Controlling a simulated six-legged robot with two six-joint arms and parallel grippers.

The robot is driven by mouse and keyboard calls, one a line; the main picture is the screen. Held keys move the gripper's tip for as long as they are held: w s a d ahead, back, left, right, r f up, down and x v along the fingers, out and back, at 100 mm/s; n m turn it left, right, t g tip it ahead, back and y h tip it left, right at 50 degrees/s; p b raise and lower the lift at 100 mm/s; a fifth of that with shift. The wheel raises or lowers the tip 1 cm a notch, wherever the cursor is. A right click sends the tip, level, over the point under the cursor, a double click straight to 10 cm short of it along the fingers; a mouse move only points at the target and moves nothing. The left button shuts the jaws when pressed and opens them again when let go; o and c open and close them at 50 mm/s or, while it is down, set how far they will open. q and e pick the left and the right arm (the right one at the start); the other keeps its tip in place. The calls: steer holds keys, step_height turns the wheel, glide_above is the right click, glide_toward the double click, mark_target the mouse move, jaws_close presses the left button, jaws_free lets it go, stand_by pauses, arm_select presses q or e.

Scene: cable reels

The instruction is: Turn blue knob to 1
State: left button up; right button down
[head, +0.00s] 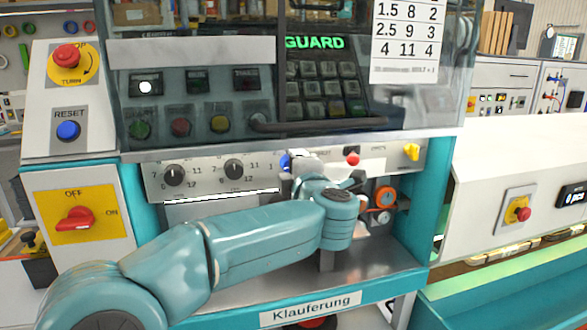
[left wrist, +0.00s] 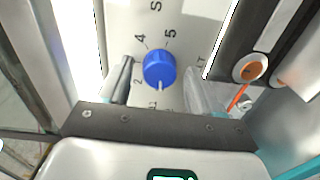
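The blue knob (left wrist: 158,67) is on a pale panel in the left wrist view. The printed digits 4 and 5 sit above it, and a 2 is at its lower left. A small white mark shows at its lower edge; I cannot tell exactly which digit it points to. My left gripper (left wrist: 159,78) is open, with one finger on each side of the knob and gaps between. My right gripper is not in view.
Two black knobs (head: 174,174) (head: 233,168) are left of the blue knob. A red button (head: 352,159) and a yellow switch (head: 412,152) are to its right. An orange round part (head: 385,197) is lower right. A teal ledge labelled Klauferung (head: 310,308) juts out below.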

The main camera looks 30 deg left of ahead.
arm_select(q)
steer(key=b+v, duration=0.1)
steer(key=v, duration=1.5)
steer(key=shift+b, duration=0.3)
steer(key=shift+d, duration=0.15)
